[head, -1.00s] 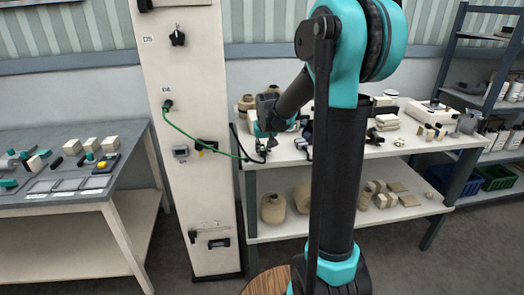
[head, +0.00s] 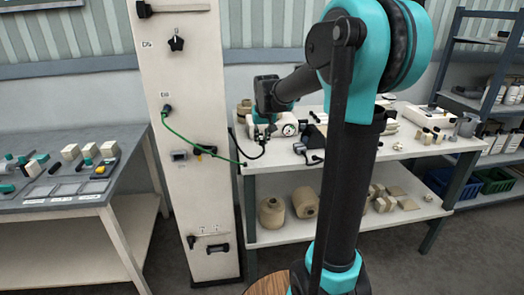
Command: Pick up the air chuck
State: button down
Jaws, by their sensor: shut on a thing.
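My gripper (head: 263,133) hangs pointing down over the left end of the white bench in the head view, below my dark wrist. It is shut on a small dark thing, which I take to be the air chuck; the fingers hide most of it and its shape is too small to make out. A green hose (head: 196,146) runs from the white panel post (head: 186,110) to that same edge.
A round gauge (head: 289,129) sits on the bench just right of my gripper. Dark fittings and pale blocks fill the bench (head: 350,148) further right. Tan rolls (head: 271,212) stand on its lower shelf. A grey table (head: 60,203) with blocks stands left of the post.

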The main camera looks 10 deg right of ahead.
aim_at(262, 140)
notch_tip(262, 140, up, 13)
jog(key=shift+f, duration=0.15)
dwell(0.5)
